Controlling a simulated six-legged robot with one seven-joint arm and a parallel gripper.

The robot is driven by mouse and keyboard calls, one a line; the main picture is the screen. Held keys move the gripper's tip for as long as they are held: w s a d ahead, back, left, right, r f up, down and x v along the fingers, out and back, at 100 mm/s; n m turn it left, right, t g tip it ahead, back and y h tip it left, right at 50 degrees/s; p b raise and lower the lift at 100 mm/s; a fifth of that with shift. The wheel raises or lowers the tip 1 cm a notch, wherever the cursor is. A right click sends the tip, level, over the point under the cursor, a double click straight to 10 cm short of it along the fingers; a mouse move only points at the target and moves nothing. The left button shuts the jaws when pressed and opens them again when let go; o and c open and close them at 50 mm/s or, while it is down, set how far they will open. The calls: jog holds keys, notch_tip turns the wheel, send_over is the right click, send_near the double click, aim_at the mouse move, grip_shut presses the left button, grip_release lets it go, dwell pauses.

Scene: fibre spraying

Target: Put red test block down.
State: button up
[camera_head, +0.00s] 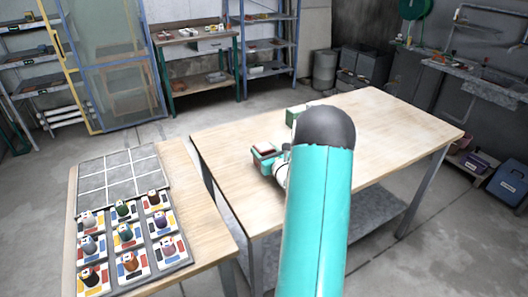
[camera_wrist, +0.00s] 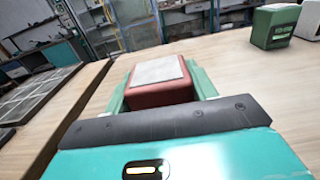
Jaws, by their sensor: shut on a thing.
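The red test block (camera_wrist: 160,85) has a pale grey top and sits between the green fingers of my gripper (camera_wrist: 161,88) in the wrist view. My gripper is shut on it. In the head view the block (camera_head: 266,149) shows as a small red and pale shape just left of my arm, over the wooden table (camera_head: 382,115). I cannot tell whether its underside touches the table top. My arm hides part of the table.
A green block (camera_wrist: 274,27) stands on the table to the right in the wrist view, with a white block (camera_wrist: 309,22) beside it. A second table at left holds a grey tray (camera_head: 119,172) with empty cells and several coloured spools (camera_head: 127,233). The table's right part is clear.

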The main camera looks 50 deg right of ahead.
jog(key=shift+f, duration=0.15)
jog(key=o, duration=1.4)
jog(key=shift+c, duration=0.2)
